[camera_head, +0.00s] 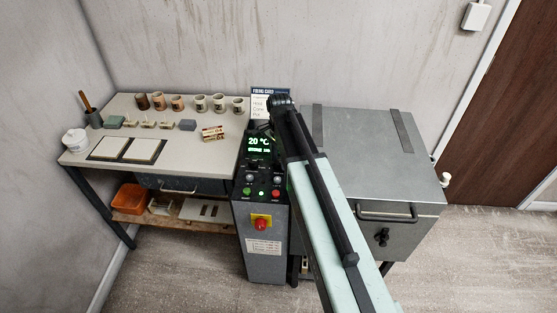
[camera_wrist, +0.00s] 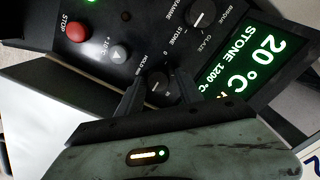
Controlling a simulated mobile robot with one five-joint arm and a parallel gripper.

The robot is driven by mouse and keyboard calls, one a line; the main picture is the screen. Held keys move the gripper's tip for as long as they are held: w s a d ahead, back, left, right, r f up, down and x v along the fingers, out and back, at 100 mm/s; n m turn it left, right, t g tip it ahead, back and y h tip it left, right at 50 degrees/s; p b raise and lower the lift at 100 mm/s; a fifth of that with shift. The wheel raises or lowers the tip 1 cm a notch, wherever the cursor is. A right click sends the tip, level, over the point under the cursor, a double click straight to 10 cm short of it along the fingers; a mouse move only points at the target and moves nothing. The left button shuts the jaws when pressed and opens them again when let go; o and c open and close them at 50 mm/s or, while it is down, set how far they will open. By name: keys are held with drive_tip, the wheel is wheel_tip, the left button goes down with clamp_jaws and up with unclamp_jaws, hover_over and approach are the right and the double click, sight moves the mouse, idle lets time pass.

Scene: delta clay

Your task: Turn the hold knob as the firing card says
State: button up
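The hold knob (camera_wrist: 158,84) is a small dark round knob labelled HOLD MIN on the black control panel in the wrist view. My gripper (camera_wrist: 159,88) has its two dark fingers apart, one on each side of this knob. I see dark gaps beside the knob, and cannot tell whether either finger touches it. The knob's exact setting is unclear. In the head view my arm hides most of the gripper. The firing card (camera_head: 259,107) stands behind the controller; its lower lines are partly covered and too small to read fully.
The green display (camera_wrist: 245,65) reads 20 °C and STONE 1200 °C. The kiln (camera_head: 360,150) stands right; a worktable (camera_head: 195,145) with pots stands left.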

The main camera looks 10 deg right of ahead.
sight(279, 162)
idle(0.3)
wheel_tip(279, 162, up, 8)
drive_tip(key=p, duration=0.8)
drive_tip(key=shift+f, duration=0.1)
drive_tip(key=s+n, duration=1.2)
drive_tip(key=s, duration=0.3)
drive_tip(key=shift+a+n, duration=0.2)
drive_tip(key=shift+n, duration=0.2)
